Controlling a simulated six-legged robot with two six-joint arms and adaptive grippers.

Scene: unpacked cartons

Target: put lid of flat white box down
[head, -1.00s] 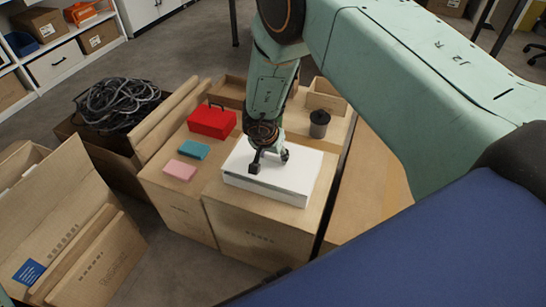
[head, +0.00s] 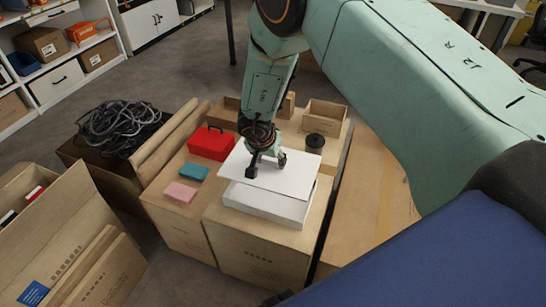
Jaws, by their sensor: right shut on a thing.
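The flat white box (head: 262,207) sits on a closed carton (head: 265,245) in the middle of the head view. Its thin white lid (head: 295,178) is apart from the box and held above it, slightly tilted, with a gap at the front. The lid covers most of the box from sight. My right gripper (head: 266,166) comes down from above and is shut on the lid near its middle left. My left gripper does not show.
A red case (head: 211,143), a teal box (head: 192,172) and a pink box (head: 180,192) lie left of the lid. A black canister (head: 314,143) and open wooden trays (head: 325,114) stand behind. A carton of cables (head: 118,128) stands left.

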